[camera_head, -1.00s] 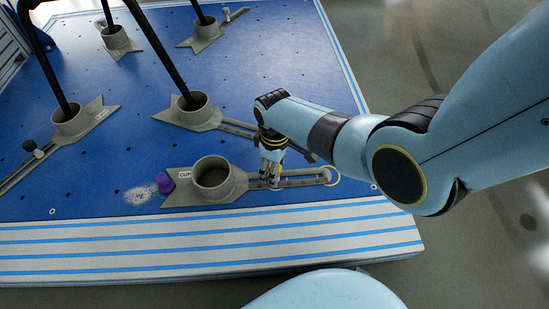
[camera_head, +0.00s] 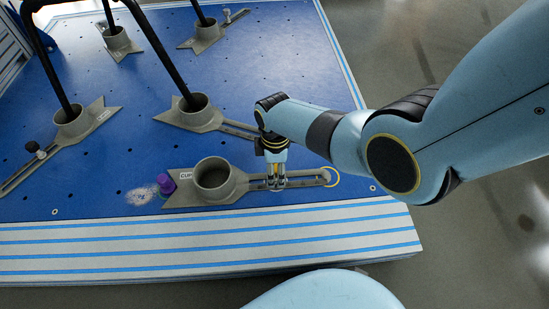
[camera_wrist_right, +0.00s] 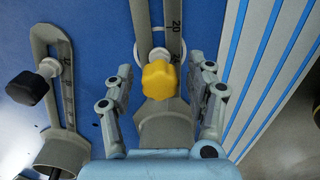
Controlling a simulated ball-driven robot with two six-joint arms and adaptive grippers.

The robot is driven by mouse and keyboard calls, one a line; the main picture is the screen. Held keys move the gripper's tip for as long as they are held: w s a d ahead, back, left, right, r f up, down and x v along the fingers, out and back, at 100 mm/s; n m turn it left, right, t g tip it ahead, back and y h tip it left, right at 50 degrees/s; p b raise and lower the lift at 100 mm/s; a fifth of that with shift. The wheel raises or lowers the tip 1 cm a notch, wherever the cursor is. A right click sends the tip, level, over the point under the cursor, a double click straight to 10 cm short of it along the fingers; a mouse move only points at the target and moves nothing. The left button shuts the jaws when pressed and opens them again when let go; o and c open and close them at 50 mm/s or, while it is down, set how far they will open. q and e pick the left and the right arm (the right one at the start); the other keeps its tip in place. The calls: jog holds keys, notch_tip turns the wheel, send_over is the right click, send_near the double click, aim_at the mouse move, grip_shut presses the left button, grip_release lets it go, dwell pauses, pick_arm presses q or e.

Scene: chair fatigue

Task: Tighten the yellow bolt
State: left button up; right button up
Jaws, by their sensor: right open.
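The yellow bolt (camera_wrist_right: 158,78) shows its faceted head in the right wrist view, over the slotted grey arm with number markings. My right gripper (camera_wrist_right: 164,72) is open, with one finger on each side of the bolt head and a visible gap to both. In the head view my right gripper (camera_head: 278,183) points down at the slotted arm (camera_head: 308,178) of the front cup fixture (camera_head: 213,178). The fingers hide the bolt there, and I cannot tell their exact height over it. My left gripper is not in view.
A purple knob (camera_head: 166,184) stands left of the front cup. A black-knobbed bolt (camera_wrist_right: 28,87) sits on the neighbouring slotted arm. The striped platform edge (camera_head: 200,245) is free.

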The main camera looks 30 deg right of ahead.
jog(key=n, duration=0.2)
jog(key=shift+r+n, duration=0.1)
jog(key=shift+n, duration=0.7)
jog(key=n+p, duration=0.1)
jog(key=n, duration=0.3)
grip_shut()
jog(key=m, duration=0.4)
grip_release()
